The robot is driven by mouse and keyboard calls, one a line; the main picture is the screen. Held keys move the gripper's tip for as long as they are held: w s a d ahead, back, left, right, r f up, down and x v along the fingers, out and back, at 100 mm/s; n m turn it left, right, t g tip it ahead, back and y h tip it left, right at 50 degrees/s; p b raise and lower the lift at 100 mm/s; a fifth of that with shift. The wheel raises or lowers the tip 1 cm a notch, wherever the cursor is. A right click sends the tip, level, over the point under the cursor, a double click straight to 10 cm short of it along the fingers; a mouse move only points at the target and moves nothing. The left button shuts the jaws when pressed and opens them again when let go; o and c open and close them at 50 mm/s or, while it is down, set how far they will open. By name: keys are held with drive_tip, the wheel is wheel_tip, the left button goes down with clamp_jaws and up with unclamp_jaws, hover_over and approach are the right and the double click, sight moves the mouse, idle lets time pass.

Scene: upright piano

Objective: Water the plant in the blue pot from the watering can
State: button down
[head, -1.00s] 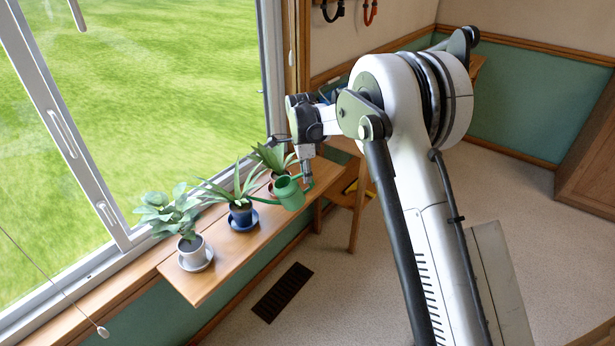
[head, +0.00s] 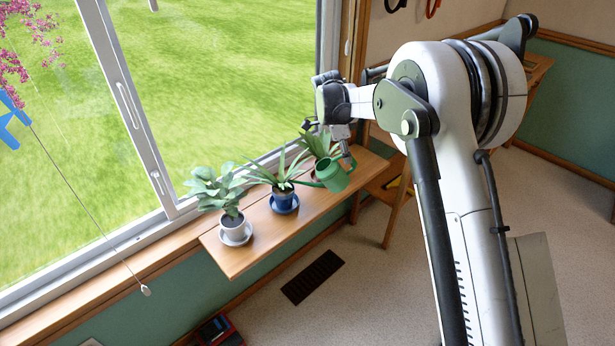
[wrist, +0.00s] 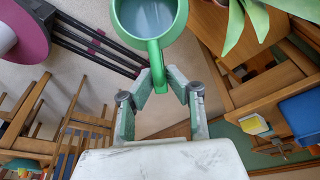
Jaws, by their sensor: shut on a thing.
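My gripper (head: 345,155) is shut on the handle of the green watering can (head: 333,178) and holds it above the window shelf. The wrist view shows the handle between the two fingers (wrist: 158,88) and greyish water inside the can (wrist: 148,16). The spout points left, with its end among or in front of the leaves of the plant (head: 279,174) in the blue pot (head: 283,199). I cannot tell whether the tip is over the soil. No stream of water shows. The blue pot stands upright on a blue saucer, left of the can.
On the wooden shelf (head: 245,262), a white pot (head: 232,222) with a broad-leaved plant stands to the left. Another spiky plant (head: 320,145) is behind the can, its pot mostly hidden. The window runs along the shelf's back. A wooden chair (head: 398,200) stands beyond the shelf's right end.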

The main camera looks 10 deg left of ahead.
drive_tip(key=shift+r, duration=0.1)
drive_tip(key=shift+s+a+r+h, duration=0.1)
drive_tip(key=shift+a+r+h, duration=0.3)
drive_tip(key=shift+r, duration=0.15)
drive_tip(key=shift+s+a+r+h, duration=0.1)
drive_tip(key=shift+a+r+h, duration=0.3)
drive_tip(key=shift+r, duration=0.2)
idle(0.8)
drive_tip(key=shift+r, duration=0.1)
drive_tip(key=shift+s+a+r+t+h, duration=0.1)
drive_tip(key=shift+a+r+t+h, duration=0.2)
drive_tip(key=shift+a+r+h, duration=0.15)
drive_tip(key=shift+r, duration=0.1)
idle(1.0)
